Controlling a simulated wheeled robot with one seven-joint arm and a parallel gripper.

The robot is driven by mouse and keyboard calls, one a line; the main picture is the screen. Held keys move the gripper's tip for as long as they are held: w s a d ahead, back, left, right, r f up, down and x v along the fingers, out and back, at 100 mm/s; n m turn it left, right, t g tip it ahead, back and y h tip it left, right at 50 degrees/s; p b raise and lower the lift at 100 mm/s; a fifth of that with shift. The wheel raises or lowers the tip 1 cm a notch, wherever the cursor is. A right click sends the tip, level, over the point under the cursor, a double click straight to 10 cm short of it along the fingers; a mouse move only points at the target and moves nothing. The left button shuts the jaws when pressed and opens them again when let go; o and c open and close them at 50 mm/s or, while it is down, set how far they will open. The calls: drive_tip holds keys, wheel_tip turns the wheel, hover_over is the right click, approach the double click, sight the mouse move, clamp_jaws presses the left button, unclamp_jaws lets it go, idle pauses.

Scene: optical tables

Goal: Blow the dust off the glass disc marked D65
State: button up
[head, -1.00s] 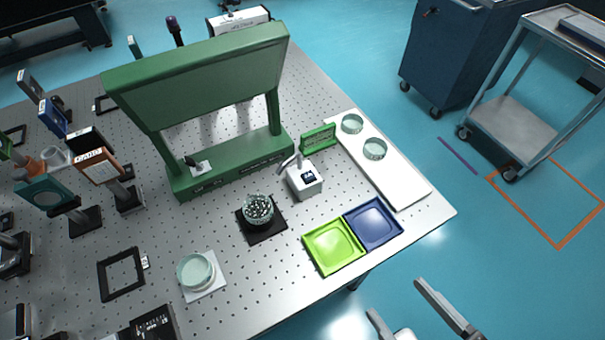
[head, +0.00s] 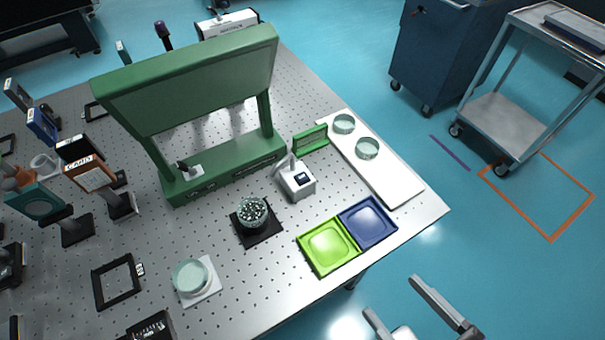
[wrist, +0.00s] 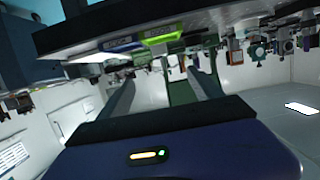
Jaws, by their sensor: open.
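Several glass discs are in the head view; no D65 mark is readable. One disc (head: 253,212), covered with pale specks, sits on a black square plate. A clear disc (head: 190,277) sits on a white square pad at the front. Two more discs, a far one (head: 344,123) and a nearer one (head: 367,148), lie on a white board (head: 397,190). A small white device (head: 295,181) with a spout and dark display stands right of the speckled disc. My gripper (head: 391,297) is open and empty, off the table's front right edge, apart from all discs.
A green frame (head: 185,80) stands behind the speckled disc. A lime tray (head: 328,247) and a blue tray (head: 368,222) lie near the front edge. Mounted optics (head: 88,172) crowd the left.

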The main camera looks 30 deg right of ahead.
clamp_jaws()
idle(1.5)
